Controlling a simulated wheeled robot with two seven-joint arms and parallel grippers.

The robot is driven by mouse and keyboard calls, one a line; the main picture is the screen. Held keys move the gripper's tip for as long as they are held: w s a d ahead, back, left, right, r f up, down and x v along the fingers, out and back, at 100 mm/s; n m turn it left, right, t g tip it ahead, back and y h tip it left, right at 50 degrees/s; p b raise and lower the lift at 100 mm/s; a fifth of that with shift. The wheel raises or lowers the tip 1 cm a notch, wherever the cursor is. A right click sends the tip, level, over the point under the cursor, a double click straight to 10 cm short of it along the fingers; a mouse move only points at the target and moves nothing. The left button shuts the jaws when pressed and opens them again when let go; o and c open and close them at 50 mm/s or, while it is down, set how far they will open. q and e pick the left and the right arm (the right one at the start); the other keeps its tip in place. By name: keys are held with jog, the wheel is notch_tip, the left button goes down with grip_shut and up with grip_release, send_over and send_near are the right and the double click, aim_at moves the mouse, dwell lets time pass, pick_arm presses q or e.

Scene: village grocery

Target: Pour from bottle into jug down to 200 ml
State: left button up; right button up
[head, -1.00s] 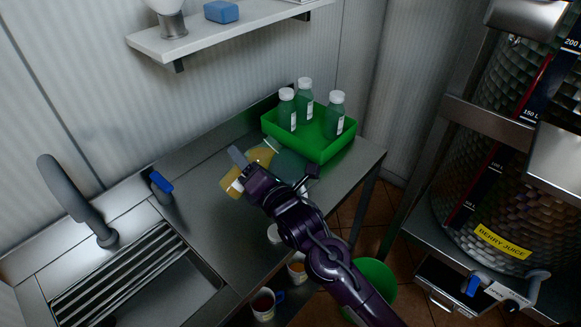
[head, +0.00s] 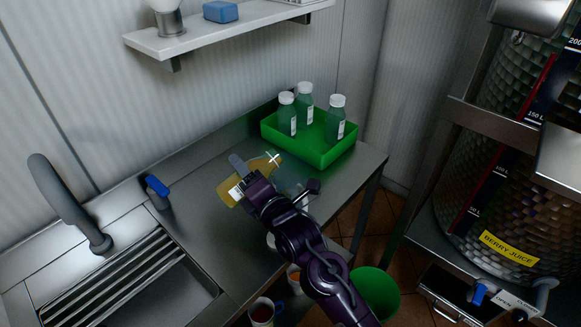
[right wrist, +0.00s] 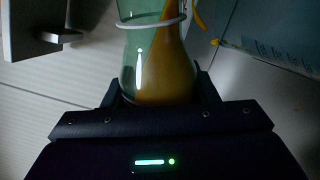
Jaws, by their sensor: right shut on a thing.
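My right gripper (head: 250,190) is shut on the bottle above the steel counter. The bottle (right wrist: 160,75) is green-tinted glass with a pale ring round its neck in the right wrist view. Amber liquid lies along its right side, so it looks strongly tilted. Small yellow-orange streaks show right of its neck; I cannot tell whether they are a running stream. A bluish see-through surface with fine marks (right wrist: 285,50) at the right may be the jug. In the head view, glass and yellow liquid overlap around my gripper, and the jug's outline and level cannot be read. My left gripper is out of view.
A green crate (head: 318,151) with three capped bottles stands at the counter's back right. A sink with a tap (head: 70,200) is on the left. A green bucket (head: 377,292) and mugs (head: 262,312) are below. A berry juice tank (head: 515,180) stands right.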

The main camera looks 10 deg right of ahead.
aim_at(249, 162)
jog(key=shift+r+m, duration=0.35)
jog(key=shift+m, duration=0.15)
dwell(0.3)
jog(key=shift+w+d+r+m+p, duration=0.15)
jog(key=shift+d+r+m+p, duration=0.2)
jog(key=shift+m+p, duration=0.2)
dwell(0.9)
jog(key=shift+a+f+b, duration=0.15)
jog(key=shift+f+b, duration=0.1)
jog(key=shift+b, duration=0.05)
jog(key=shift+s+a+f+n+b, duration=0.2)
jog(key=shift+a+f+n+b, duration=0.1)
jog(key=shift+f+n+b, duration=0.4)
jog(key=shift+w+d+r+n+p, duration=0.1)
jog(key=shift+r+n+p, duration=0.45)
jog(key=shift+n+p, duration=0.55)
notch_tip(249, 162, up, 3)
jog(key=n+p, duration=0.1)
jog(key=p, duration=0.2)
jog(key=shift+d+f, duration=0.1)
jog(key=shift+d, duration=0.05)
jog(key=shift+w+d+f+n, duration=0.15)
jog(key=shift+d+n, duration=0.1)
jog(key=shift+n, duration=0.6)
